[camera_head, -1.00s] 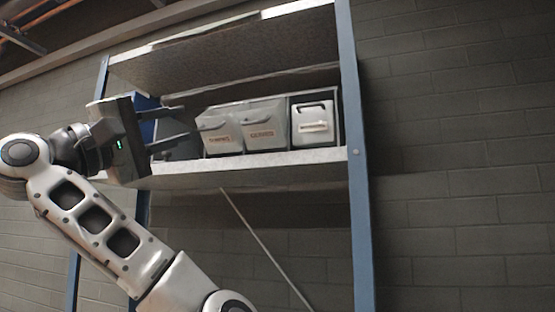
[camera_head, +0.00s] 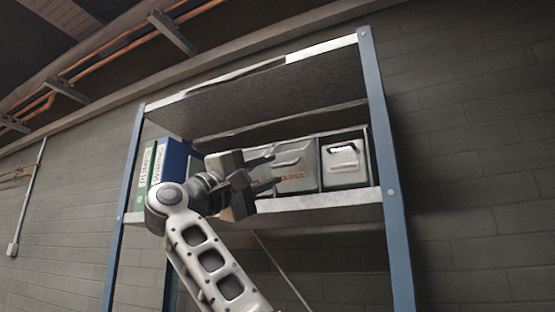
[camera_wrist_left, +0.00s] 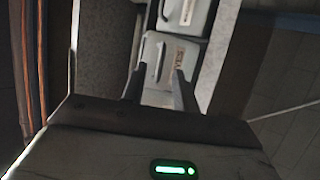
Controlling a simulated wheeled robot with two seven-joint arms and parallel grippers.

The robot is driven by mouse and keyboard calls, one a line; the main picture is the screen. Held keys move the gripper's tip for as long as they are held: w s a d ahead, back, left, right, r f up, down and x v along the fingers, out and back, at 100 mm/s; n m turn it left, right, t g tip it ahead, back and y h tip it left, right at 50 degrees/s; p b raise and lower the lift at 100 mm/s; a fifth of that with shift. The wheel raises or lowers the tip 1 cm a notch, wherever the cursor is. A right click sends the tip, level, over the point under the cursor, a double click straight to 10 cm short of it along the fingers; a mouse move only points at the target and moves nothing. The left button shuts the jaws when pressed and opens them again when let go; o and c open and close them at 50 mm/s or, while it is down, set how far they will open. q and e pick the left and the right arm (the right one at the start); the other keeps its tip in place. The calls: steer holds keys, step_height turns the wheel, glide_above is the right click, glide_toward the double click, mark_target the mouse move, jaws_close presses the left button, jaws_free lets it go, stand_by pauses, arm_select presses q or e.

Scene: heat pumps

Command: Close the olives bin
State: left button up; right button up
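A row of grey labelled bins stands on the shelf. The middle bin (camera_head: 302,160) shows partly behind my left gripper (camera_head: 278,166), and the bin to its left is mostly hidden. The right bin (camera_head: 345,162) has a dark handle and a pale label. The labels are too small to read surely, so I cannot tell which bin is the olives one. My left gripper is open, its fingers apart and pointing at the bin fronts. In the left wrist view, a labelled bin (camera_wrist_left: 157,50) lies just beyond the fingertips, with nothing gripped; contact is unclear. My right gripper is not seen.
The bins sit in a blue-posted rack, with the shelf's pale front edge (camera_head: 330,204) below them and an upper shelf (camera_head: 265,98) above. Green and blue binders (camera_head: 165,165) stand at the left. A right post (camera_head: 390,170) bounds the rack. Free room lies in front.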

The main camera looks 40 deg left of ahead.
mark_target(281, 166)
arm_select(q)
steer(key=x, duration=0.2)
steer(key=shift+w+r, duration=0.2)
steer(key=shift+w, duration=0.05)
steer(key=shift+w+d+r+p, duration=0.1)
steer(key=shift+w+r+p, duration=0.05)
steer(key=shift+w+p, duration=0.2)
